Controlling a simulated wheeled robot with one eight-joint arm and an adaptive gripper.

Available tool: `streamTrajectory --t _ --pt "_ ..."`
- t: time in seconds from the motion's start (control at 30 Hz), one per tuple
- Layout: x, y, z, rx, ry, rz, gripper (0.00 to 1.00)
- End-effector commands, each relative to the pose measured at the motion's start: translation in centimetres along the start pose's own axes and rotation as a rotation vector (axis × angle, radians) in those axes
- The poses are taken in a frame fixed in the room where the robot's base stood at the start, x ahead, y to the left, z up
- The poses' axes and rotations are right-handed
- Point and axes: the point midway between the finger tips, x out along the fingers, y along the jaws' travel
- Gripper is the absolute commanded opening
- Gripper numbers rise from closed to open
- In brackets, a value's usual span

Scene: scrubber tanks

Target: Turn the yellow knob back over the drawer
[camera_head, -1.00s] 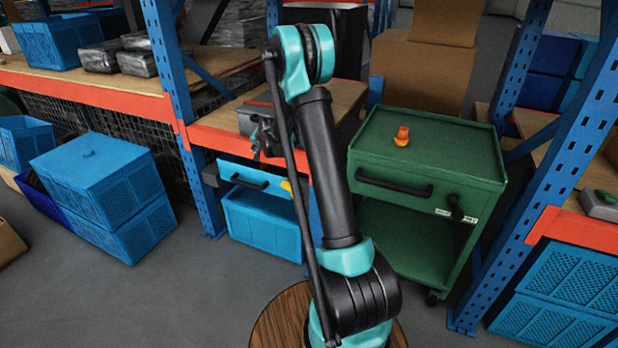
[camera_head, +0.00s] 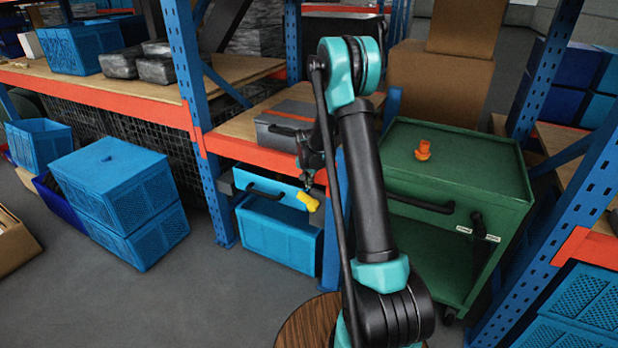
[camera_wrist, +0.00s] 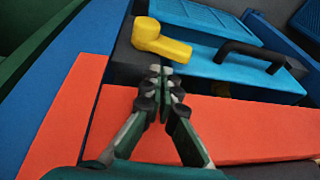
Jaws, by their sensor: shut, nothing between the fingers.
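The yellow knob (camera_head: 308,200) is at the right end of the blue drawer (camera_head: 240,180), under the orange shelf beam. In the wrist view the yellow knob (camera_wrist: 160,40) has a round end on a dark block, and its arm points right, toward the drawer's black handle (camera_wrist: 250,52). The blue drawer front (camera_wrist: 215,68) lies just beyond it. My gripper (camera_wrist: 160,75) is shut and empty, its tips close to the near side of the knob. Whether they touch it I cannot tell. In the head view my gripper (camera_head: 308,172) is just above the knob, partly hidden by my arm.
The orange beam (camera_head: 250,153) runs just above the drawer, with a grey case (camera_head: 285,125) on the shelf. A blue crate (camera_head: 275,232) sits below. A blue post (camera_head: 335,215) and a green cart (camera_head: 465,165) stand to the right. Floor at front left is clear.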

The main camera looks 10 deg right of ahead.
Motion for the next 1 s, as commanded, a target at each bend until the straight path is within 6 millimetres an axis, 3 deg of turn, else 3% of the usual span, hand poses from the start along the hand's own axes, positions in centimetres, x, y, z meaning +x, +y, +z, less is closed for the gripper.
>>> streamTrajectory --t 0.2,0.4,1.0 --pt "3.5 -0.3 0.3 -0.001 0.000 -0.001 0.00" --pt "5.5 -0.8 0.9 -0.001 0.000 -0.001 0.00" --pt "6.4 -1.4 1.2 -0.018 -0.003 0.045 0.00"
